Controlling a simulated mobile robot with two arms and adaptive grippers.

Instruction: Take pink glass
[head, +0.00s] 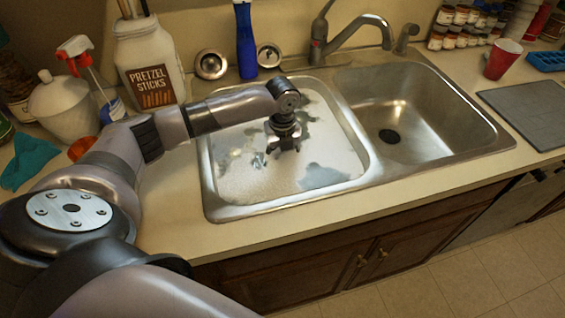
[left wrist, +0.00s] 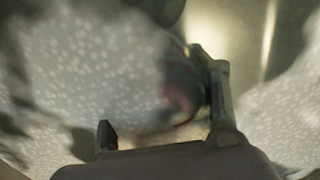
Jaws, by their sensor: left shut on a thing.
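My left gripper (head: 284,147) reaches down into the foam-filled left sink basin (head: 232,203). In the left wrist view, its two fingers (left wrist: 155,98) stand apart around a dark, glassy thing with a reddish tint, which I take for the pink glass (left wrist: 182,88). White foam hides most of it, and it touches or lies close to the right finger. In the head view I cannot make out the glass; a small bluish clear shape (head: 259,160) shows in the foam left of the gripper. My right gripper is not in view.
The faucet (head: 355,38) stands behind the sink, and the right basin (head: 420,110) is empty. A red cup (head: 502,60) is on the right counter.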

